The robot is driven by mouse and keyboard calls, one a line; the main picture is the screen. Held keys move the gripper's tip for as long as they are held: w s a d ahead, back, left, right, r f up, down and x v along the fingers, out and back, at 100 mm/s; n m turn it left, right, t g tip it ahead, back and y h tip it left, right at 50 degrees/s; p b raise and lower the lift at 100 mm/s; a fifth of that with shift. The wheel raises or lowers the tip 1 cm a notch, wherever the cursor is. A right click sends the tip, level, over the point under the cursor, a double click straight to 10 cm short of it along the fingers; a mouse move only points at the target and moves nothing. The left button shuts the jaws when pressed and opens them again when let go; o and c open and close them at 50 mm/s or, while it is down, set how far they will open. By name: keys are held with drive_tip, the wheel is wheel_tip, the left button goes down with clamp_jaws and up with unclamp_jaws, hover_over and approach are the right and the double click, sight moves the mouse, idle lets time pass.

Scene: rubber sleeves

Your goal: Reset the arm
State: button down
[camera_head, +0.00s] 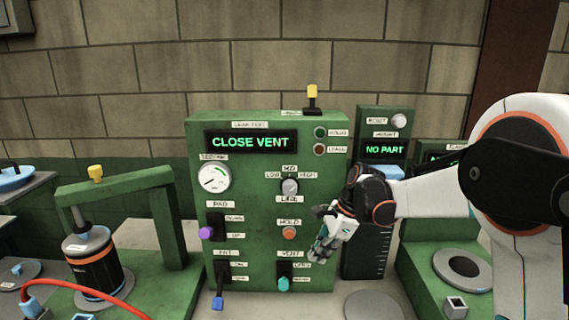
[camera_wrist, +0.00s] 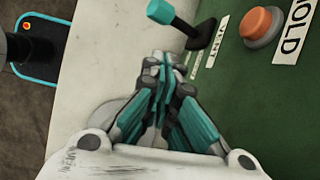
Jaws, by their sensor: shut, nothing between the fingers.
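My gripper (camera_head: 322,249) is in front of the lower right part of the green leak-test panel (camera_head: 245,250), near the orange hold button (camera_head: 289,233) and the teal-tipped vent lever (camera_head: 283,283). In the wrist view my gripper (camera_wrist: 160,65) has its teal fingers together with nothing between them. The vent lever (camera_wrist: 172,22) and orange button (camera_wrist: 262,25) lie just past the fingertips there. I cannot tell whether the fingers touch the panel. My white arm reaches in from the right. The panel's display (camera_head: 251,142) reads "CLOSE VENT".
A "NO PART" display (camera_head: 385,150) stands right of the panel. A green press frame (camera_head: 120,185) with a black and orange cylinder (camera_head: 92,265) and a red hose (camera_head: 90,284) is at left. A green fixture with a grey ring (camera_head: 463,264) is at right. A brick wall stands behind.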

drive_tip(key=s+d+r+n+t+h+b, duration=0.1)
drive_tip(key=s+d+r+n+t, duration=0.1)
drive_tip(key=s+n, duration=0.35)
drive_tip(key=s+d+r+n+t+h+b, duration=0.1)
drive_tip(key=s+d+r+n+b, duration=0.15)
drive_tip(key=s, duration=0.55)
drive_tip(key=s+d+r+n+t+h+b, duration=0.1)
drive_tip(key=s+d+n+t, duration=0.1)
drive_tip(key=s+n, duration=0.35)
drive_tip(key=s+d+f+n+t+h+b, duration=0.1)
drive_tip(key=s+d+f+n, duration=0.2)
drive_tip(key=s, duration=0.6)
drive_tip(key=shift+s+f+t+h, duration=0.2)
drive_tip(key=shift+f+t+h, duration=0.2)
drive_tip(key=shift+f, duration=0.1)
